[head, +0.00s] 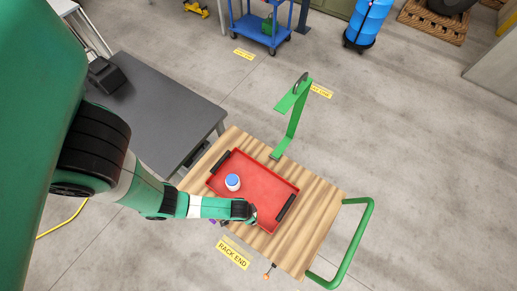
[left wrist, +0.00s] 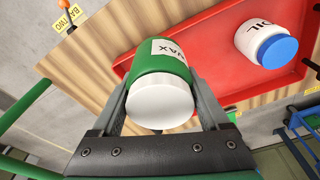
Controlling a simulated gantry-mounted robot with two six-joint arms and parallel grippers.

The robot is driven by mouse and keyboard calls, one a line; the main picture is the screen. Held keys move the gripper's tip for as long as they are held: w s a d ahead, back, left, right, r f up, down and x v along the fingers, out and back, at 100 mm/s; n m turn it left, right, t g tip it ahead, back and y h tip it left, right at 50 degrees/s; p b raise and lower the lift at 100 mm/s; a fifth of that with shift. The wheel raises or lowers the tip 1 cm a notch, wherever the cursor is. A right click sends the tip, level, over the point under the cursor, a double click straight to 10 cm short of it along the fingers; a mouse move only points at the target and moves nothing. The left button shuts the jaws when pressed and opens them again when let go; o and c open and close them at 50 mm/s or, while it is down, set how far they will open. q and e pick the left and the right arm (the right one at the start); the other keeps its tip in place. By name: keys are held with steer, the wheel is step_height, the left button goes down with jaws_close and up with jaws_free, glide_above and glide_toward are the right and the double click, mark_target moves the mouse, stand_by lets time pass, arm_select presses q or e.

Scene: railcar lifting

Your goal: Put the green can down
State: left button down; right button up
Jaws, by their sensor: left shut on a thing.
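The green can (left wrist: 160,68), with a white lid and a label ending in "AX", is held between the two fingers of my left gripper (left wrist: 162,88). In the head view my left gripper (head: 252,216) is over the near edge of the red tray (head: 268,172), and the can is not clearly visible there. In the left wrist view the can overlaps the tray's edge (left wrist: 222,52) and the wooden top; its height above them I cannot tell. My right gripper is not in view.
A white can with a blue lid (head: 232,182), labelled "OIL", stands in the red tray. The tray has black handles and lies on a wooden cart top (head: 318,205). A grey table (head: 160,105) stands left.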

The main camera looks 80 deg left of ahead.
arm_select(q)
steer(key=w+a+f+b, duration=0.1)
steer(key=a+f+b, duration=0.1)
steer(key=w+a+f+b, duration=0.1)
steer(key=a+f+b, duration=0.1)
steer(key=w+a+f+b, duration=0.2)
steer(key=shift+w+a+f, duration=0.1)
steer(key=shift+a+f, duration=0.1)
steer(key=shift+f, duration=0.15)
steer(key=shift+w+a+f, duration=0.15)
steer(key=shift+a+f, duration=0.05)
steer(key=shift+a, duration=0.05)
steer(key=shift+w+a, duration=0.1)
steer(key=shift+a, duration=0.05)
steer(key=f+b, duration=0.4)
steer(key=shift+w+a, duration=0.2)
steer(key=shift+a, duration=0.1)
steer(key=shift+f, duration=0.1)
steer(key=c, duration=1.6)
jaws_free()
steer(key=shift+r, duration=0.2)
steer(key=c, duration=1.6)
jaws_free()
